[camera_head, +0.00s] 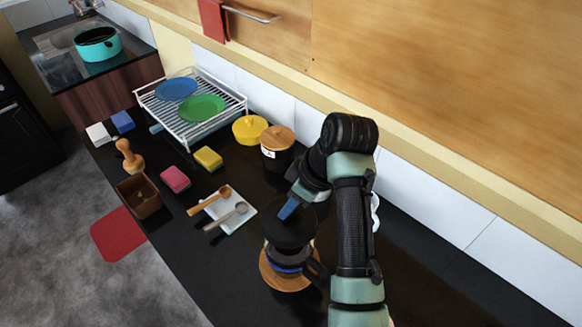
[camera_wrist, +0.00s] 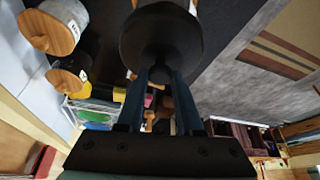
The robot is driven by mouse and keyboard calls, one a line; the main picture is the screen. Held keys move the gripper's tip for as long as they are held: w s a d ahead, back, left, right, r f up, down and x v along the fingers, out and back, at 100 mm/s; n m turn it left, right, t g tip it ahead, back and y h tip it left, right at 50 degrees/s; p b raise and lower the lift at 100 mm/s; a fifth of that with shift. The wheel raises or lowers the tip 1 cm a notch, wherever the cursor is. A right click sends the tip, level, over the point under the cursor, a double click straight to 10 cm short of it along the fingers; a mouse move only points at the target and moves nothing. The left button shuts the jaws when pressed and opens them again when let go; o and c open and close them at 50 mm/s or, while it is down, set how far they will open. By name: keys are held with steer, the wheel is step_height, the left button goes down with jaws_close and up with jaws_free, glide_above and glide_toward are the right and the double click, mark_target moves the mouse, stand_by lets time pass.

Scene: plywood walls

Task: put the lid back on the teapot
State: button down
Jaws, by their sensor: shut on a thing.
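The dark teapot (camera_head: 287,267), with a blue band and a black handle at its right, stands on a round wooden trivet (camera_head: 265,279) on the black counter. My gripper (camera_head: 288,210) is directly above it in the picture, its blue fingers pointing down. It is shut on the black lid (camera_head: 289,234), which looks roughly level and covers the view of the teapot's top. I cannot tell whether lid and teapot touch. In the wrist view the lid (camera_wrist: 160,38) is a dark disc at the ends of my fingers (camera_wrist: 161,76); the teapot cannot be made out there.
A white tray (camera_head: 238,224) with a wooden spoon and a metal spoon lies left of the teapot. The wall is close at right.

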mark_target(293, 220)
steer(key=shift+w+r, duration=0.1)
steer(key=shift+w, duration=0.25)
steer(key=shift+s+r, duration=0.3)
steer(key=shift+s, duration=0.5)
steer(key=shift+s+f+b, duration=0.2)
steer(key=shift+b, duration=0.3)
steer(key=f+b, duration=0.2)
steer(key=f, duration=0.1)
steer(key=shift+w, duration=0.4)
steer(key=shift+s+f+b, duration=0.25)
steer(key=shift+f+b, duration=0.6)
steer(key=shift+f, duration=0.05)
steer(key=shift+w+f, duration=0.2)
steer(key=shift+f, duration=0.35)
steer(key=shift+s+r, duration=0.1)
steer(key=shift+r, duration=0.1)
steer(key=shift+f+p, duration=0.2)
steer(key=shift+p, duration=0.35)
